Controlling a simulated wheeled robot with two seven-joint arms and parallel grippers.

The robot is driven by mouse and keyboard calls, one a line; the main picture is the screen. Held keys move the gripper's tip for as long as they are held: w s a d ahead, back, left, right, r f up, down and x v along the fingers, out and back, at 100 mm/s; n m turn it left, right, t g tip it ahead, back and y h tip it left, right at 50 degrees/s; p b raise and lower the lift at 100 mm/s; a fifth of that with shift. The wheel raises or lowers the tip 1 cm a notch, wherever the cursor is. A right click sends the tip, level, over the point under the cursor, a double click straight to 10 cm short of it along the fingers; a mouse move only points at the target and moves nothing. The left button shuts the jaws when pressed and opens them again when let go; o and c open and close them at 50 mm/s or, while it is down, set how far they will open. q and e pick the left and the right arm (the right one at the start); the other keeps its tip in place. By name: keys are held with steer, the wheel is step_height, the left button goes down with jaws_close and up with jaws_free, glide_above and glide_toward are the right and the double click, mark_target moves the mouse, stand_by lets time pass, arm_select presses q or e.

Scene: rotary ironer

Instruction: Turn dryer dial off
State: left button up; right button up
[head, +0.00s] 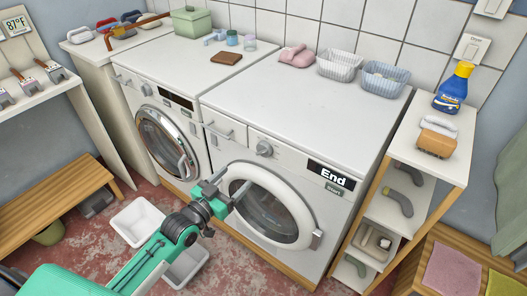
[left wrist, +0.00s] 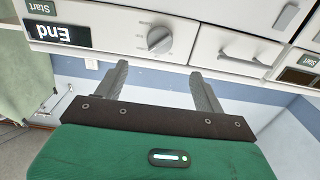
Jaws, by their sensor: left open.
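The dryer (head: 320,110) is the right of two white machines, with a round door and a dark display (head: 332,175) reading "End". Its grey dial (head: 264,148) is on the front panel, between a drawer handle and the display. The dial also shows in the left wrist view (left wrist: 159,40), where the panel appears upside down. My left gripper (head: 225,187) is open and empty in front of the dryer, below and left of the dial in the head view. In the left wrist view the dial lies beyond the gap between the two fingers (left wrist: 159,72), apart from them.
The round dryer door (head: 268,207) is close behind my gripper. A second machine (head: 165,125) stands on the left. White bins (head: 138,221) are on the floor near my forearm. A shelf unit (head: 403,185) stands at the right. The dryer top is mostly clear.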

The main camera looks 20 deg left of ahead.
mark_target(261, 154)
arm_select(q)
steer(key=p+x, duration=0.1)
steer(key=x, duration=1.2)
steer(key=shift+f, duration=0.1)
steer(key=shift+c, duration=0.3)
steer(key=c, duration=0.9)
steer(key=shift+n+p, duration=0.75)
steer(key=shift+n, duration=0.55)
steer(key=n, duration=0.2)
steer(key=shift+n, duration=0.3)
steer(key=n, duration=0.2)
steer(key=shift+n+p, duration=0.3)
steer(key=shift+p, duration=0.1)
steer(key=shift+n, duration=0.4)
arm_select(e)
steer(key=shift+s+d+r, duration=0.15)
steer(key=shift+s+r, duration=0.05)
steer(key=shift+s, duration=0.7)
steer(key=shift+s+d+r, duration=0.15)
steer(key=shift+s+r, duration=0.05)
steer(key=shift+s, duration=0.65)
steer(key=shift+s+d+r, duration=0.15)
steer(key=shift+s+r, duration=0.05)
steer(key=shift+s, duration=0.7)
steer(key=shift+d, duration=0.1)
